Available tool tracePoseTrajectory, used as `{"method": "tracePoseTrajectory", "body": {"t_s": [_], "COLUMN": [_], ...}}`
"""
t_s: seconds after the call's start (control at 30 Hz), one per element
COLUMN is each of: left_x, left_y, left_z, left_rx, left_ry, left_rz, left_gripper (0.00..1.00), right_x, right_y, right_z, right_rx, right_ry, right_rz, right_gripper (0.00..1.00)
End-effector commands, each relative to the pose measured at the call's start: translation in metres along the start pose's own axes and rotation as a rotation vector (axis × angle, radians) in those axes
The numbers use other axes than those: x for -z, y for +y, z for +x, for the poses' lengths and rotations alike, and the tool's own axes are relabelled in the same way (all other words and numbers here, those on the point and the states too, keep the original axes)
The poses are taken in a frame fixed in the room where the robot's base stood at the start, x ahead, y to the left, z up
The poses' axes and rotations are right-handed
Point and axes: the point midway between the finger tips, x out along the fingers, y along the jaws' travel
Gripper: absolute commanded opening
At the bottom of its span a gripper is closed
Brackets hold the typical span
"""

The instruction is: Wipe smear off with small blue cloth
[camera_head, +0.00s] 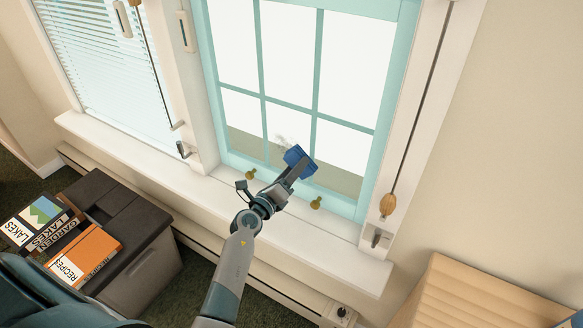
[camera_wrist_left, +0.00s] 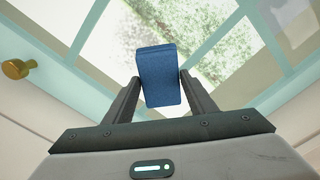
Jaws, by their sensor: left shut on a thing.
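A small blue cloth (camera_head: 297,160), folded into a pad, is at the lower part of the teal-framed window. My left gripper (camera_head: 294,170) is shut on it; the cloth also shows between the two fingers in the left wrist view (camera_wrist_left: 161,78). A faint grey smear (camera_head: 281,140) shows on the glass just up and left of the cloth in the head view. The cloth is close to the window's lower bars; I cannot tell whether it touches the glass. My right gripper is not in view.
The white sill (camera_head: 330,248) runs below the window. Brass knobs (camera_head: 316,203) stand on the lower frame on both sides of my left arm. A dark cabinet (camera_head: 150,245) with books (camera_head: 87,256) is at lower left, and a tan cushioned seat (camera_head: 480,295) at lower right.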

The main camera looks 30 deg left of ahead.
Motion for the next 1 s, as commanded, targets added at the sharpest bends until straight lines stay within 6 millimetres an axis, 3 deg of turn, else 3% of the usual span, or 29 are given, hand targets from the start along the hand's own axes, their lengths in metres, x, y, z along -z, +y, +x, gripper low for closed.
{"method": "tracePoseTrajectory", "body": {"t_s": [0.67, 1.0], "left_x": [-0.002, -0.018], "left_y": [0.001, 0.015], "left_z": [0.001, 0.0], "left_rx": [0.0, -0.002], "left_ry": [-0.001, -0.001], "left_rz": [0.001, 0.003], "left_gripper": [0.33, 0.33], "right_x": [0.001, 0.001], "right_y": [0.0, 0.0], "right_z": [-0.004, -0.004], "right_rx": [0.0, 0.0], "right_ry": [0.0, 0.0], "right_rz": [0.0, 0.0], "right_gripper": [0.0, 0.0]}}
